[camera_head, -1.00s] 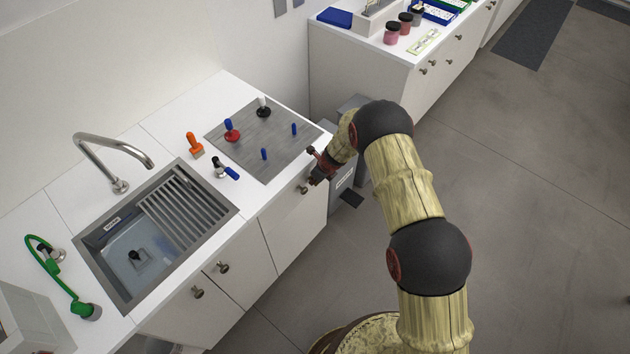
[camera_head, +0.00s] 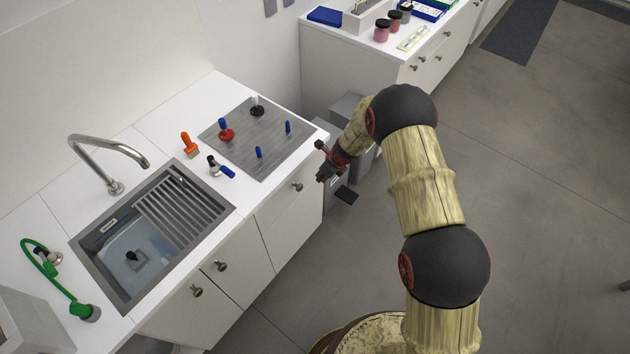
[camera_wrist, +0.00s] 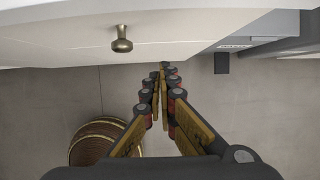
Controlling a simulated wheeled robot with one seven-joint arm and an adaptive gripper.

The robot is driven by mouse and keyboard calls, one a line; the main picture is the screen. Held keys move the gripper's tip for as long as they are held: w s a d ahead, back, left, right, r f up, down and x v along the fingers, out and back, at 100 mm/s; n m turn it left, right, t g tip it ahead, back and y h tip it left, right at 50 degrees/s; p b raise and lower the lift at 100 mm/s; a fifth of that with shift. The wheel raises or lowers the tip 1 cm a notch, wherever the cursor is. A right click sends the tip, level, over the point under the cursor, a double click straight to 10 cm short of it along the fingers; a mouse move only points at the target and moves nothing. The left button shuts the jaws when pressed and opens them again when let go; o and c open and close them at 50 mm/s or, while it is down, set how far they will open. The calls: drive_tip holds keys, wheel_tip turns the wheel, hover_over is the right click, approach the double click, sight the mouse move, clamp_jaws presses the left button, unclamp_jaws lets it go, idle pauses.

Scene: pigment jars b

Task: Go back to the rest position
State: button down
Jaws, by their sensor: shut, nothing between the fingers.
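My gripper (camera_head: 322,175) is shut and empty in the head view. It hangs in the air just in front of the counter's cabinet, near the right end. In the wrist view my gripper (camera_wrist: 165,68) points past the cabinet front (camera_wrist: 60,35), with its two fingers together and bare floor beyond. A round drawer knob (camera_wrist: 121,40) shows to the left of the fingertips. My arm is bent and reaches from the bottom right of the head view toward the counter.
The counter holds a sink (camera_head: 150,230), a grey board (camera_head: 258,138) with several small items, an orange-handled tool (camera_head: 190,145) and a green hose (camera_head: 55,275). Grey bins (camera_head: 345,110) stand beyond my gripper. Jars (camera_head: 382,30) stand on the far counter. Floor at right is clear.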

drive_tip(key=v, duration=0.4)
drive_tip(key=shift+s+r, duration=0.1)
drive_tip(key=s+r+n+g, duration=0.2)
drive_tip(key=s+n+g, duration=0.1)
drive_tip(key=s+n, duration=0.8)
drive_tip(key=s+d+r+n+t+h+b, duration=0.1)
drive_tip(key=s+d+r+n+t+b, duration=0.1)
drive_tip(key=s+d+r, duration=0.4)
drive_tip(key=s+d+r+n+t+h+b, duration=0.1)
drive_tip(key=s+d+r+n, duration=0.5)
drive_tip(key=s+r, duration=0.6)
drive_tip(key=s+d+r+n+t+h+b, duration=0.1)
drive_tip(key=s+d+r+n+t+b, duration=0.2)
drive_tip(key=s+r, duration=0.6)
drive_tip(key=d+r+n+b, duration=0.2)
drive_tip(key=d+r+n, duration=0.1)
drive_tip(key=r, duration=0.1)
drive_tip(key=shift+d+r+h+b, duration=0.3)
drive_tip(key=shift+r+b, duration=0.05)
drive_tip(key=shift+r, duration=0.05)
